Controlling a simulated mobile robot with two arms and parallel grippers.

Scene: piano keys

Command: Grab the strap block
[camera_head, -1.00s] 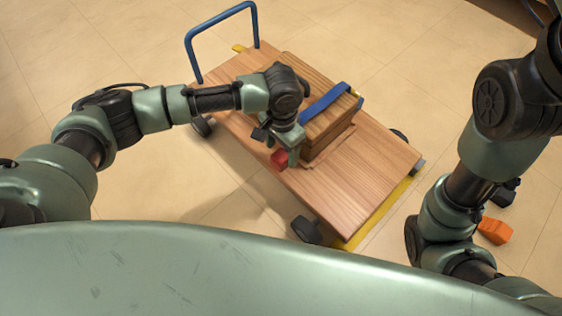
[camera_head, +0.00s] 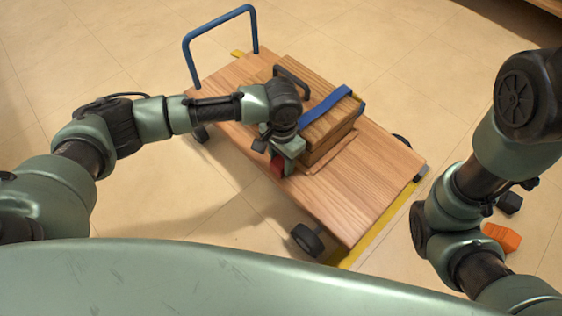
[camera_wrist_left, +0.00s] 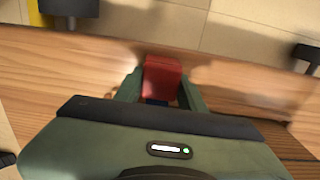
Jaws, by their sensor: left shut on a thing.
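The strap block is most likely the small red block (camera_head: 277,168) at the near left side of the wooden box on the cart; a blue bit shows under it in the left wrist view. My left gripper (camera_head: 284,160) points down over it and partly hides it. In the left wrist view the red block (camera_wrist_left: 161,78) sits between the two green fingers, and the gripper is shut on it. My right arm is at the right of the head view, but its gripper is not visible.
The wooden box (camera_head: 325,130), with a blue strap (camera_head: 325,104) across its top, stands beside my left gripper on the wooden cart deck (camera_head: 360,205). The cart has a blue handle (camera_head: 185,55). An orange block (camera_head: 502,237) lies on the floor by my right arm.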

